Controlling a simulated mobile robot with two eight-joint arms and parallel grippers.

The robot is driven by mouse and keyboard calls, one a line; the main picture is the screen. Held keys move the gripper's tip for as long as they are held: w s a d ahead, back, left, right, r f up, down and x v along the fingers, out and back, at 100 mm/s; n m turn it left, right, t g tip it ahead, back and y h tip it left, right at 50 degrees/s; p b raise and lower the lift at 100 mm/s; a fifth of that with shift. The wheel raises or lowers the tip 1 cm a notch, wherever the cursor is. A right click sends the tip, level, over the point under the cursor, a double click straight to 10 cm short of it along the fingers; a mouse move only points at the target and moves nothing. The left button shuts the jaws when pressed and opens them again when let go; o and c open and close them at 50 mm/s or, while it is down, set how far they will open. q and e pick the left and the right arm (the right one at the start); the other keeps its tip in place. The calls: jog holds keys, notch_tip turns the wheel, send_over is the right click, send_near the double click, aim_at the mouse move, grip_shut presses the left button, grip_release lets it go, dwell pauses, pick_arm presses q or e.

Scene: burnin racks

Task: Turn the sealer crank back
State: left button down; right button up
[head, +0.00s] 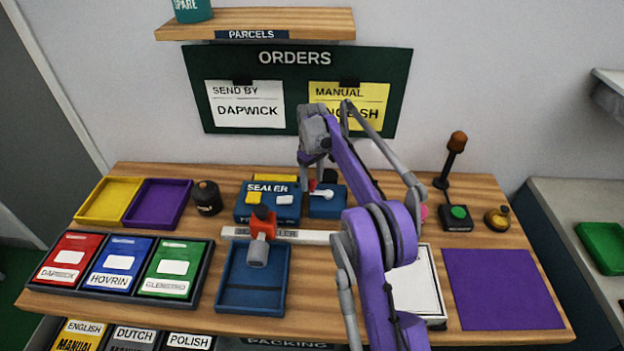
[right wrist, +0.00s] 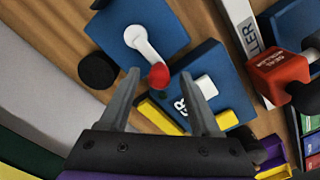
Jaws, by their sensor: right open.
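The sealer crank is a white lever with a red knob (right wrist: 159,76), pivoted on a blue block (right wrist: 170,22). In the head view its white arm (head: 322,194) shows on the blue block right of the box marked SEALER (head: 268,212). My right gripper (right wrist: 160,73) is open, with its fingertips on either side of the red knob in the wrist picture. I cannot tell whether they touch it. In the head view my right gripper (head: 314,178) is over the block and partly hides the knob. My left gripper is not in view.
A red roller block (head: 263,222) sits on a white rail (head: 300,236) in front of the sealer. A blue tray (head: 250,303) lies before it. A black canister (head: 207,197) stands left; a lamp post with a green button (head: 459,212) stands right. The purple mat (head: 503,290) is bare.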

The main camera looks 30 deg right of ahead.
notch_tip(320, 180, up, 11)
jog(key=p, duration=0.1)
dwell(0.3)
dwell(0.4)
jog(key=s+a+r+m+t, duration=0.1)
jog(key=s+a+r+t, duration=0.2)
jog(key=s+a, duration=1)
jog(key=s+a+f+m+t, duration=0.1)
jog(key=s+f, duration=0.4)
jog(key=s, duration=0.6)
jog(key=s+a+f+t, duration=0.1)
jog(key=s+a+f, duration=0.2)
jog(key=s+f, duration=0.3)
jog(key=s, duration=0.5)
jog(key=shift+a+f+m+t, duration=0.2)
jog(key=shift+f+m+t, duration=0.1)
jog(key=shift+m, duration=0.1)
